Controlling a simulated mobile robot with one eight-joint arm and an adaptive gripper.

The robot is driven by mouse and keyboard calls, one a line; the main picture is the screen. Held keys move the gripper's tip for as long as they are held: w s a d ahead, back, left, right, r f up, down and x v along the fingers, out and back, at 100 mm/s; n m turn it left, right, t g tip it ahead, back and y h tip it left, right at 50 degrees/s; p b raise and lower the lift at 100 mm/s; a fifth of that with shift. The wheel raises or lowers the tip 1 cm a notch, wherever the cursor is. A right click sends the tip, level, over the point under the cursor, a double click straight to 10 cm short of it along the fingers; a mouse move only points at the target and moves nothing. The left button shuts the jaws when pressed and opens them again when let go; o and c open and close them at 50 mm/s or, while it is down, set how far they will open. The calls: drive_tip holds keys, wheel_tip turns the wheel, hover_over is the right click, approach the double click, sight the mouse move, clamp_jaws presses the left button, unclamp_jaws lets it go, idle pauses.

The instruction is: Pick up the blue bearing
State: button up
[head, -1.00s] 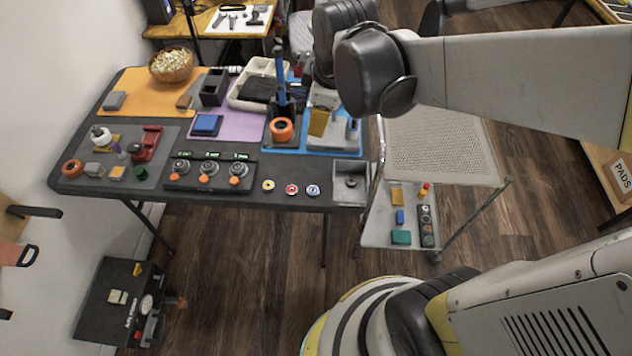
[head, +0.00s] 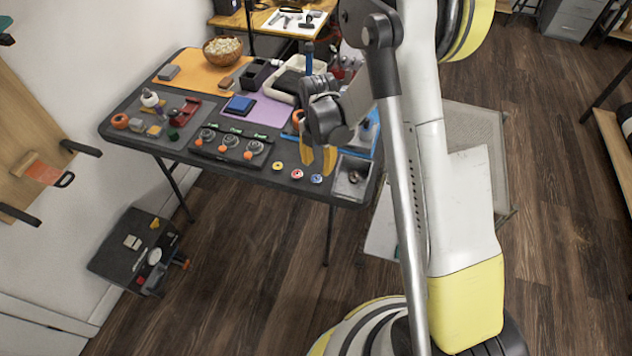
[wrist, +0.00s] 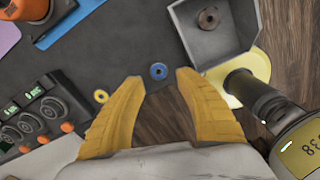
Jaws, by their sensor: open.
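The blue bearing (head: 316,179) is a small ring lying flat on the dark table near its front edge. In the wrist view it (wrist: 158,71) lies just ahead of the gap between my fingertips. My gripper (head: 318,160) is open, with yellow fingers pointing down above the front of the table. In the wrist view my gripper (wrist: 160,81) has nothing between its fingers. The red bearing (head: 296,174) and the yellow bearing (head: 277,165) lie in a row to the left of the blue one. The wrist view does not show the red bearing.
A grey open bin (head: 350,190) with a brown ring inside (wrist: 208,18) stands close to the right of the blue bearing. A panel with dials (head: 230,147) lies to the left. An orange-based tool (wrist: 46,32) stands behind. The floor is close beyond the table's front edge.

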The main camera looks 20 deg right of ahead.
sight(317, 177)
wheel_tip(317, 177, down, 6)
drive_tip(key=b, duration=0.2)
drive_tip(key=shift+w+a+f+b, duration=0.1)
drive_tip(key=shift+f+b, duration=0.15)
drive_tip(key=shift+b, duration=0.15)
drive_tip(key=shift+r, duration=0.1)
clamp_jaws()
